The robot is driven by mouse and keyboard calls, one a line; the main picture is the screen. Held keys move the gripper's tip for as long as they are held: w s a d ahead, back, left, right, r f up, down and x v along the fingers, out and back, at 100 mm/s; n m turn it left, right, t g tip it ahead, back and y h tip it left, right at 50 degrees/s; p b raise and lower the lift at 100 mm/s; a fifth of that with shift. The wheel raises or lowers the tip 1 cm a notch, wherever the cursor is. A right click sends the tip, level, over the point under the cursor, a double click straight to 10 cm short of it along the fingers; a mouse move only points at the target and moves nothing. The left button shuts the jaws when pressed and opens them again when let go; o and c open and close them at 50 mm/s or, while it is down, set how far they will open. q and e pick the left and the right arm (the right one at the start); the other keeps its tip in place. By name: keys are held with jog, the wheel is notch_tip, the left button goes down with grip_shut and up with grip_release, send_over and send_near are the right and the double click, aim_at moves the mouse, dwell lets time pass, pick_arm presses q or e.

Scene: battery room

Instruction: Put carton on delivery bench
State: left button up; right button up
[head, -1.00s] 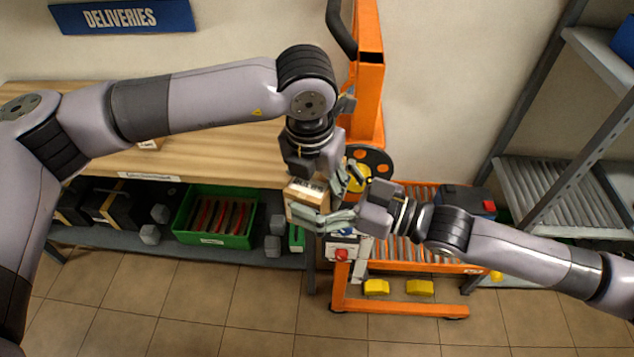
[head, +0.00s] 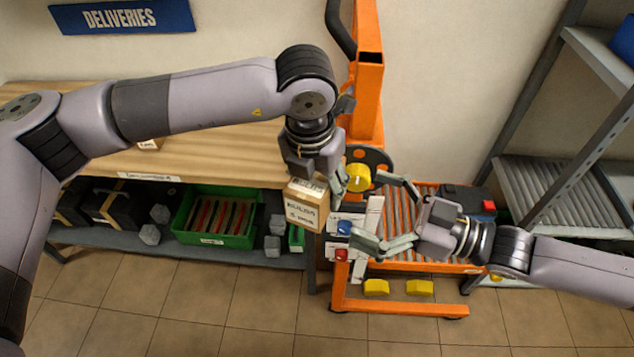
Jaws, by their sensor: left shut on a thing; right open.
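The carton (head: 306,206) is a small brown box with a printed label, held in the air in front of the right end of the delivery bench. My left gripper (head: 322,184) is shut on it from above; its fingertips are partly hidden. My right gripper (head: 388,212) is open and empty, to the right of the carton and apart from it. The delivery bench (head: 215,150) has a wooden top under the blue DELIVERIES sign (head: 122,16). My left arm reaches across above the bench top.
Another small box (head: 150,144) stands on the bench, partly hidden by my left arm. An orange lift (head: 368,75) with a roller bed stands right of the bench. A green crate (head: 216,218) sits on the lower shelf. A grey rack (head: 545,140) is at the right.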

jog(key=w+d+f+m+t+h, duration=0.1)
jog(key=w+d+f+t+h, duration=0.2)
jog(key=w+f, duration=0.4)
jog(key=w+d+f+m+t+h, duration=0.1)
jog(key=w+d+f+h, duration=0.3)
jog(key=f, duration=0.6)
jog(key=d+f+m+g+h, duration=0.15)
jog(key=d+f, duration=0.25)
jog(key=f, duration=0.6)
jog(key=d+f+m+t+h, duration=0.1)
jog(key=d+f+m+h, duration=0.25)
jog(key=f, duration=0.65)
jog(key=s+d+f+m+g+h, duration=0.1)
jog(key=s+d+f+g+h, duration=0.15)
jog(key=s+f, duration=0.7)
jog(key=s+d+f+m+g+h, duration=0.1)
jog(key=s+f+g, duration=0.2)
jog(key=s+f, duration=0.65)
jog(key=s+a+f+g, duration=0.1)
jog(key=s+f, duration=0.1)
jog(key=s, duration=0.6)
jog(key=s+a+f+g, duration=0.2)
jog(key=s+f, duration=0.1)
jog(key=s, duration=0.5)
jog(key=s+a+f+m+g, duration=0.1)
jog(key=s+a+f+g, duration=0.1)
jog(key=s, duration=0.7)
jog(key=shift+f, duration=0.55)
